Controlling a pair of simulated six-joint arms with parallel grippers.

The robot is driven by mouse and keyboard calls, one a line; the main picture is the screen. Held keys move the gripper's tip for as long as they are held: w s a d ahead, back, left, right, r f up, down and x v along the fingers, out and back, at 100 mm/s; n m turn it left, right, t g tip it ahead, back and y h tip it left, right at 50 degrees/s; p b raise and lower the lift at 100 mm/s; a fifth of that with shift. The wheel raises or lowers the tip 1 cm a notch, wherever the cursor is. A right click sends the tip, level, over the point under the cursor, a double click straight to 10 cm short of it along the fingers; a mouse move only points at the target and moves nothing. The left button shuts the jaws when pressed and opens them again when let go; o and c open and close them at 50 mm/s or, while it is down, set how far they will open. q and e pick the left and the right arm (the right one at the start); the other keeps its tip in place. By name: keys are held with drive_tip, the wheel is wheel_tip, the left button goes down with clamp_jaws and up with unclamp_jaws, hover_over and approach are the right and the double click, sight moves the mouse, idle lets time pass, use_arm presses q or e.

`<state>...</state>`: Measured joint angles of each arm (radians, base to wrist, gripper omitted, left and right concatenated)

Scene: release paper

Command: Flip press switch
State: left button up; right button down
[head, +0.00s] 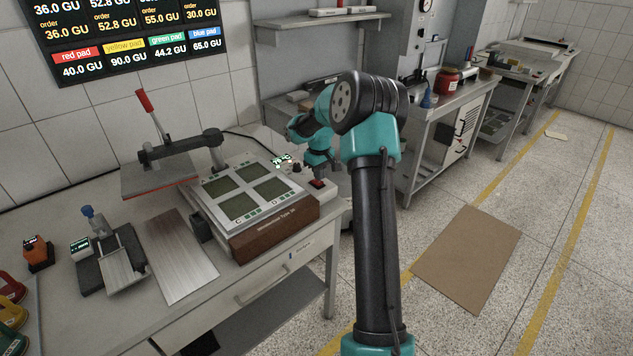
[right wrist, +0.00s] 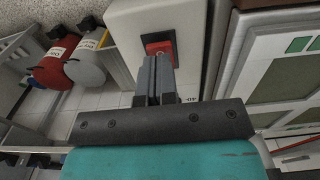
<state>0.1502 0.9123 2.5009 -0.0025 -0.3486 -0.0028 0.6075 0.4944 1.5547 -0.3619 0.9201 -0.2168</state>
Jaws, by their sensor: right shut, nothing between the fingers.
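The press switch (head: 317,184) is a small red rocker in a dark frame, on the pale housing at the right end of the press. In the right wrist view the red switch (right wrist: 160,47) lies just beyond my fingertips. My right gripper (right wrist: 157,60) is shut and empty, its fingers pointing at the switch and covering its lower part. I cannot tell whether the fingertips touch it. In the head view that gripper is mostly hidden by its own wrist. The press (head: 272,232) has a panel of several green-grey pads. My left gripper is out of view.
A raised plate with a red-handled lever (head: 145,101) stands at the press's back left. A metal sheet (head: 180,255) and a small clamp device (head: 112,265) lie left on the table. A second bench with bottles and a red jar (head: 447,80) stands behind.

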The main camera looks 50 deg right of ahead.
drive_tip(key=shift+f, duration=1.05)
idle(0.8)
drive_tip(key=shift+r, duration=3.55)
drive_tip(key=shift+a, duration=0.1)
